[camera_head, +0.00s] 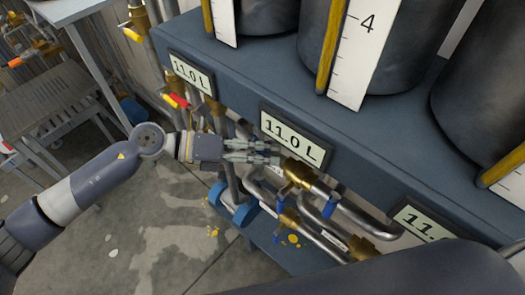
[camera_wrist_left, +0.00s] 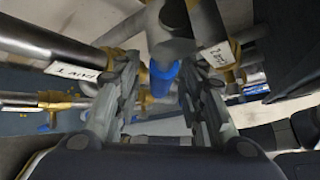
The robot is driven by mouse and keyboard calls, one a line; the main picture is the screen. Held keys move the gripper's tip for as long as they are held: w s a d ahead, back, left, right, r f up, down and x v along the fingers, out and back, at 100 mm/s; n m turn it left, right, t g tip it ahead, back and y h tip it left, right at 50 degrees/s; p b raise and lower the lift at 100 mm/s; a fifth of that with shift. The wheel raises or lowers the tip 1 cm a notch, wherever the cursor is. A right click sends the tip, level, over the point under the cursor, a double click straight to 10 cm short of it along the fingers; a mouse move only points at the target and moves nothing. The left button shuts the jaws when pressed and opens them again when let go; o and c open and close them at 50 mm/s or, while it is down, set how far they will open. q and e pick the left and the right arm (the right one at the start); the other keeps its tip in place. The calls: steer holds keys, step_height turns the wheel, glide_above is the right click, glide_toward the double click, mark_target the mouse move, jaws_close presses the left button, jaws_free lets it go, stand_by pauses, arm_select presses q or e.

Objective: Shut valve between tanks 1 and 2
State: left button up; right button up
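Brass valves sit on the steel pipes under the tank shelf; one (camera_head: 298,173) is just right of my left gripper (camera_head: 272,153) in the head view. Blue valve handles hang below, one (camera_head: 328,208) further right. In the left wrist view my left gripper (camera_wrist_left: 160,95) has its two fingers apart. A blue handle (camera_wrist_left: 164,78) shows in the gap between them; I cannot tell whether either finger touches it. A white tag (camera_wrist_left: 215,55) with partly readable lettering is on the pipework at right. Which valve joins tanks 1 and 2 is not clear. My right gripper is not seen.
The blue-grey shelf (camera_head: 370,170) carries dark tanks (camera_head: 345,45) with white scales and several displays reading 11.0 L (camera_head: 292,135). Red and yellow handles (camera_head: 177,99) are further left. A grey table (camera_head: 45,105) stands left. The wet floor (camera_head: 165,225) has free room.

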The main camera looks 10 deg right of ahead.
arm_select(q)
steer(key=v, duration=1.2)
